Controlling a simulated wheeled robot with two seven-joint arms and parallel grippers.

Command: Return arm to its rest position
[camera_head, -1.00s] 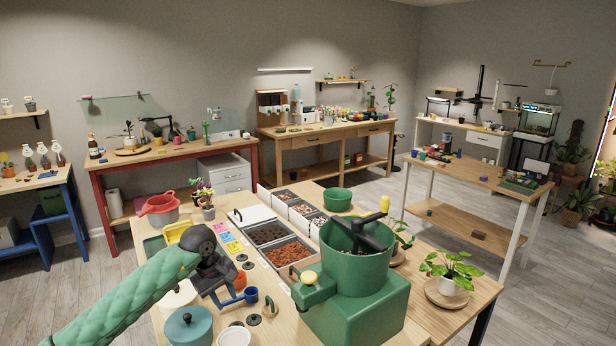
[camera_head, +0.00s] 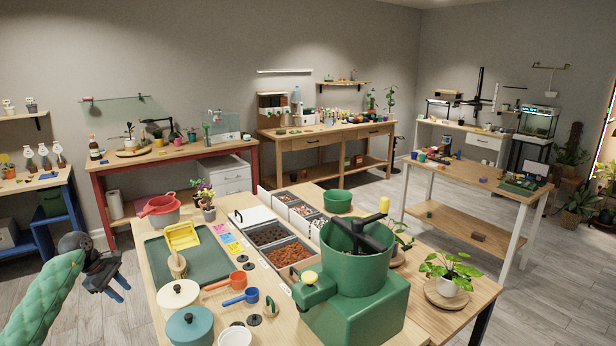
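My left arm comes in from the left in a green quilted sleeve. My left gripper (camera_head: 112,280) hangs out past the left edge of the near wooden table (camera_head: 292,331), over the floor. Its dark fingers point to the lower right with a gap between them, and nothing is held. My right arm and gripper do not show.
On the near table are a dark green tray (camera_head: 205,262), a yellow container (camera_head: 181,236), a cream lidded pot (camera_head: 178,294), a teal lidded pot (camera_head: 190,328), orange (camera_head: 238,278) and blue (camera_head: 244,297) scoops, and a large green machine (camera_head: 355,300). Grey floor lies left.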

